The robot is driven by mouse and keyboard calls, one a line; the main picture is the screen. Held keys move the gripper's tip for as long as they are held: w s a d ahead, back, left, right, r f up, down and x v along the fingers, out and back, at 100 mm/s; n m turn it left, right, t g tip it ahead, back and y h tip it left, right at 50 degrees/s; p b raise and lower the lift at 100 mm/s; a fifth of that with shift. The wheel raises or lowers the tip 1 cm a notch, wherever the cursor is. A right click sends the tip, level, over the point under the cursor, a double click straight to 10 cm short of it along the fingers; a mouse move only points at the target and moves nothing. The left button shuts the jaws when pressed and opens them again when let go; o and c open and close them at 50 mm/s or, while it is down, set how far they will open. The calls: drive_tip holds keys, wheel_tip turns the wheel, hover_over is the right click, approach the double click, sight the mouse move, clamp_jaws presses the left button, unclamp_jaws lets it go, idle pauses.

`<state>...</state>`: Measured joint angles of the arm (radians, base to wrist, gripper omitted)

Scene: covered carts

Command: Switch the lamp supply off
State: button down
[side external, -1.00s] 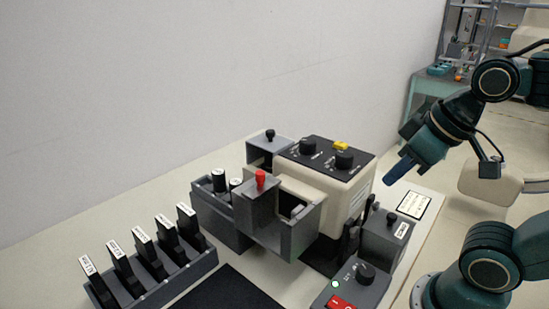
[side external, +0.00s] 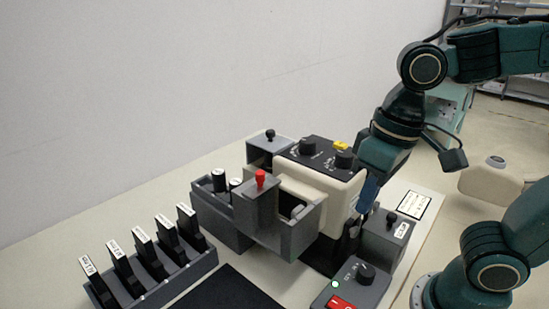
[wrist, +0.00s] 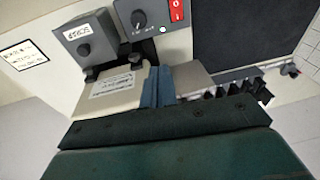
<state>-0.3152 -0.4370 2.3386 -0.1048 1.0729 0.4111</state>
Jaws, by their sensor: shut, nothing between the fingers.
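The lamp supply is a dark grey box (side external: 372,287) at the front right in the side view, with a black knob (side external: 361,271), a red rocker switch (side external: 340,304) and a pale greenish indicator light (side external: 335,284). The wrist view shows its red rocker (wrist: 178,12), knob (wrist: 138,18) and whitish light (wrist: 163,29) at the top. My gripper (side external: 363,208) points down beside the cream instrument, behind the supply and above it, apart from the switch. Its blue fingers (wrist: 157,86) are shut and empty.
The cream instrument (side external: 352,190) with a black knob panel stands left of my fingers. A rack of labelled black pieces (side external: 150,292) and a dark mat (side external: 230,292) lie left.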

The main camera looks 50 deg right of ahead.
drive_tip(key=g, duration=0.2)
hover_over(346, 308)
drive_tip(key=w+d, duration=0.2)
drive_tip(key=f, duration=0.1)
drive_tip(key=shift+s+a+f+g+h, duration=0.1)
drive_tip(key=shift+a+f+g+h, duration=0.15)
drive_tip(key=shift+a, duration=0.3)
drive_tip(key=shift+a+f+g+h, duration=0.1)
drive_tip(key=shift+a+g+h, duration=0.2)
drive_tip(key=shift+a, duration=0.25)
drive_tip(key=shift+f, duration=0.15)
drive_tip(key=shift+s+f, duration=0.3)
drive_tip(key=shift+f, duration=1.95)
drive_tip(key=shift+s+f, duration=0.25)
drive_tip(key=shift+f, duration=2.05)
drive_tip(key=shift+s+f, duration=0.3)
drive_tip(key=shift+f, duration=1.95)
drive_tip(key=shift+s+f, duration=0.15)
drive_tip(key=shift+f, duration=0.05)
